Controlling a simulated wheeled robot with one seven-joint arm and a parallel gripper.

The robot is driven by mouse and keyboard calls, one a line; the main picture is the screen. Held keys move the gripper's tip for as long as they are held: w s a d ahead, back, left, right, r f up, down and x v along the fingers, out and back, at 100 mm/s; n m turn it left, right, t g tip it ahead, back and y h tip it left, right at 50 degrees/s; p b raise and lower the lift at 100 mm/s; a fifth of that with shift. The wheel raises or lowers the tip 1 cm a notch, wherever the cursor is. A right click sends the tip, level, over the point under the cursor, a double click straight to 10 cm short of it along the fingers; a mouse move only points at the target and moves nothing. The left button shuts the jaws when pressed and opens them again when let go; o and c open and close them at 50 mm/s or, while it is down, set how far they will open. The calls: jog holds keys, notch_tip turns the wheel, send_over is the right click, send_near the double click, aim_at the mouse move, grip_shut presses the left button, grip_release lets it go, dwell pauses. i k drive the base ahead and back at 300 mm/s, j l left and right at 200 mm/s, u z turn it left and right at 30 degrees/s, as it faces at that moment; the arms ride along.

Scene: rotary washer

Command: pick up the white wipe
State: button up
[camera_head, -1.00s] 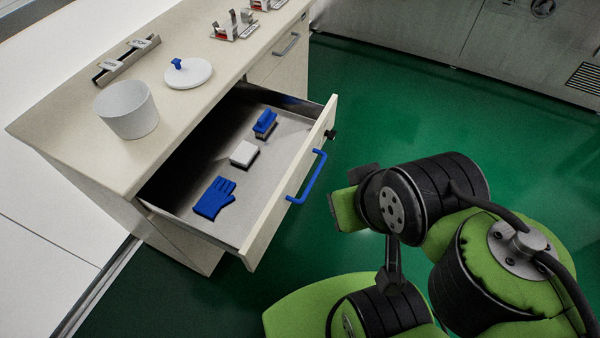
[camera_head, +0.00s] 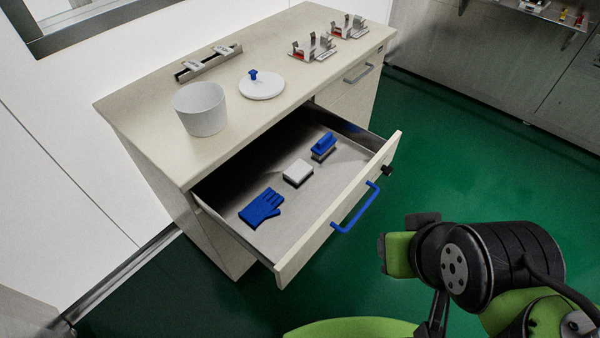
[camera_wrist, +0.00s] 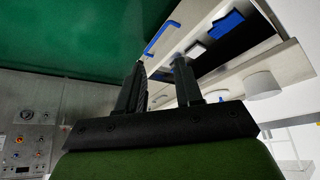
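The white wipe (camera_head: 298,172) is a small white block lying in the open drawer (camera_head: 318,203), between a blue glove (camera_head: 262,207) and a blue-handled brush (camera_head: 323,146). In the wrist view the wipe (camera_wrist: 196,50) shows small, beyond my fingertips. My gripper (camera_wrist: 159,66) is open, its two dark fingers apart with nothing between them. It is outside the drawer and away from the wipe. In the head view my arm is at the lower right, and the fingers cannot be made out there.
The drawer front has a blue bar handle (camera_head: 356,208). On the cabinet top (camera_head: 240,130) stand a white tub (camera_head: 200,109), a white lid with a blue knob (camera_head: 262,85) and metal racks (camera_head: 313,46). Green floor (camera_head: 440,170) is clear right of the drawer.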

aim_at(296, 172)
jog(key=j+u, duration=0.35)
jog(key=i+j+u, duration=0.1)
jog(key=j+u, duration=0.2)
jog(key=j, duration=0.2)
jog(key=i+j+u, duration=0.1)
jog(key=j+u, duration=0.25)
jog(key=i+j+u, duration=0.15)
jog(key=j+u, duration=0.15)
jog(key=i+l, duration=0.2)
jog(key=i, duration=0.2)
